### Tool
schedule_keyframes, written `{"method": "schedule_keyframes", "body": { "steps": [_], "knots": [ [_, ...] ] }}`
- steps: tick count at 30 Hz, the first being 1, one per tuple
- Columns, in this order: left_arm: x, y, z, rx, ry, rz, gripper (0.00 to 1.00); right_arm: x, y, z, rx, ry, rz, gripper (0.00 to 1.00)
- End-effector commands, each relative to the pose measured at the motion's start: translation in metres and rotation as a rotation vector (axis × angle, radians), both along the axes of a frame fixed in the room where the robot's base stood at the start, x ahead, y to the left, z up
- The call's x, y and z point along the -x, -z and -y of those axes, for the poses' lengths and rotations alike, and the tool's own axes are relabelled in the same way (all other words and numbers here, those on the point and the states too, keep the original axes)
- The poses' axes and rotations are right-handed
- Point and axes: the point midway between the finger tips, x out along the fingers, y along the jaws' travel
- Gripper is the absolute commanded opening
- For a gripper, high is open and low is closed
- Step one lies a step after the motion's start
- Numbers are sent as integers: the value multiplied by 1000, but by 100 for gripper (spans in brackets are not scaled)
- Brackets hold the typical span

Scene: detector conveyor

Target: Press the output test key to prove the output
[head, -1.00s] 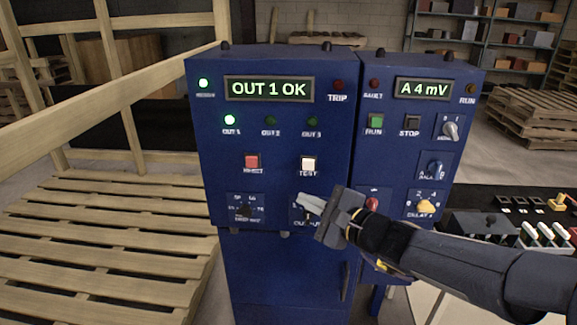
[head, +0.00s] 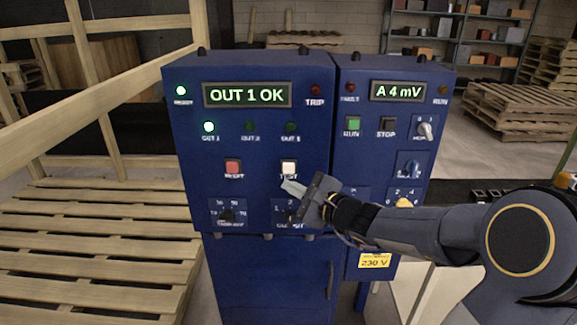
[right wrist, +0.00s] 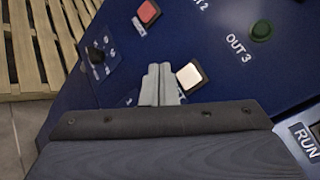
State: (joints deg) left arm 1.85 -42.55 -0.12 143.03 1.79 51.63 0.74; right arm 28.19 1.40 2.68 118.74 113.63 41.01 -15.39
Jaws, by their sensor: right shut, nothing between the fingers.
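The blue control cabinet (head: 262,150) stands ahead, its display (head: 247,94) reading "OUT 1 OK". The white square TEST key (head: 289,168) is on its panel, right of the red key (head: 233,168); it also shows in the right wrist view (right wrist: 189,76). The OUT 1 lamp (head: 209,127) is lit green; the OUT 2 and OUT 3 lamps are dark. My right gripper (head: 288,186) is shut and empty, its tips just below the TEST key. In the right wrist view the closed fingers (right wrist: 158,80) lie beside the key; I cannot tell whether they touch the panel. The output selector (head: 290,212) is partly hidden by my gripper.
A second blue cabinet (head: 385,105) adjoins at the right, showing "A 4 mV", with a green RUN key (head: 353,123), a STOP key (head: 388,124) and knobs. My right arm crosses in front of its lower part. Wooden pallets (head: 90,230) and a timber frame lie at the left.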

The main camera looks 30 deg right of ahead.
Motion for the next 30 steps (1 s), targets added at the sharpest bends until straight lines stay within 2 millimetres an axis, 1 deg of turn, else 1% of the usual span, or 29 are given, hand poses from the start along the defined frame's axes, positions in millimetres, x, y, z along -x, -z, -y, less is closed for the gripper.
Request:
{"method": "schedule_keyframes", "body": {
  "steps": [1,2,6,11,30],
  "knots": [
    [0,-6,0,0,0,0,0,-6,-2,4,-2,0,-3,0],
    [0,-8,0,0,0,0,0,-10,-2,6,-2,0,-2,0],
    [0,-4,0,0,0,0,0,-23,1,14,0,0,0,0],
    [0,-4,0,0,0,0,0,-32,1,19,0,0,0,0],
    [0,-4,0,0,0,0,0,-34,0,21,0,0,0,0]
  ]
}}
